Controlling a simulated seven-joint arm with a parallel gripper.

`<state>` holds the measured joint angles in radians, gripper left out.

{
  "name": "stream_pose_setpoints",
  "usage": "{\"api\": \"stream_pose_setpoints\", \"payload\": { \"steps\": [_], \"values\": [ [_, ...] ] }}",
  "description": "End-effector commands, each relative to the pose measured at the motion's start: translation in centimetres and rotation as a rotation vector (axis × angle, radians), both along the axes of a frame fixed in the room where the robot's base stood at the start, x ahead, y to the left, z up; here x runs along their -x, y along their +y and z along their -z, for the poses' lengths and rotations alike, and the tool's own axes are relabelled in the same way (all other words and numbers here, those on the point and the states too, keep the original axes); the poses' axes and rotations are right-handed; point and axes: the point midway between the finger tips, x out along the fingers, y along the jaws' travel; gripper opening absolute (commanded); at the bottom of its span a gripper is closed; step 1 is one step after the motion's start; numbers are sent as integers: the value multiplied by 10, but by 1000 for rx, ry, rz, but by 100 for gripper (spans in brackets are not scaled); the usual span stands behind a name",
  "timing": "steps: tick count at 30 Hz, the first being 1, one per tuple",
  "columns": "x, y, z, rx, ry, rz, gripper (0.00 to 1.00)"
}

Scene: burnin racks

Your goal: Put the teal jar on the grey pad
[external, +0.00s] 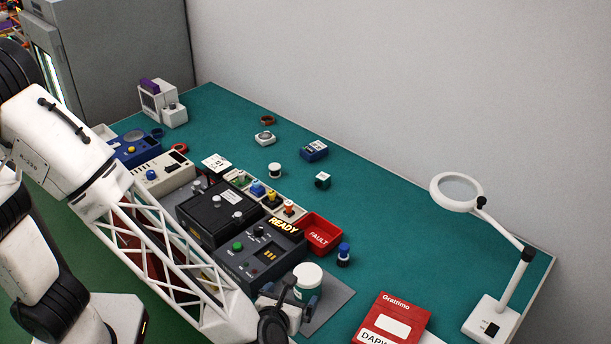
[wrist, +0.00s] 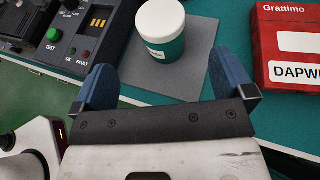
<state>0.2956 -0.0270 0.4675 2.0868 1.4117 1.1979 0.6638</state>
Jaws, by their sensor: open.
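The teal jar (wrist: 162,36), with a white lid, a teal body and a white label, stands upright on the grey pad (wrist: 188,88). In the external view the white lid of the jar (external: 308,277) shows above the grey pad (external: 335,306), and my gripper partly hides its body. My gripper (wrist: 160,82) is open and empty, with its two blue fingers spread on the near side of the jar. Clear space shows between the fingers and the jar in the wrist view. My gripper (external: 291,302) is low at the pad in the external view.
A black test unit (external: 262,255) stands left of the pad. A red fault bin (external: 319,234) and a blue-topped bottle (external: 343,254) are behind it. A red box (external: 394,320) stands to the right, near a magnifier lamp (external: 492,318). The teal mat is open at centre right.

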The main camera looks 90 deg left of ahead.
Motion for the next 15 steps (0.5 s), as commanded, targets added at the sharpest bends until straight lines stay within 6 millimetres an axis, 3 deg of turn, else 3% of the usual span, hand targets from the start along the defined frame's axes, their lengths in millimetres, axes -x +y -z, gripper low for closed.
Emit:
{"api": "stream_pose_setpoints", "payload": {
  "steps": [8, 15],
  "values": [
    [6, 4, -5, 26, -18, -28, 100],
    [42, 24, -30, 161, -103, -182, 100]
  ]
}}
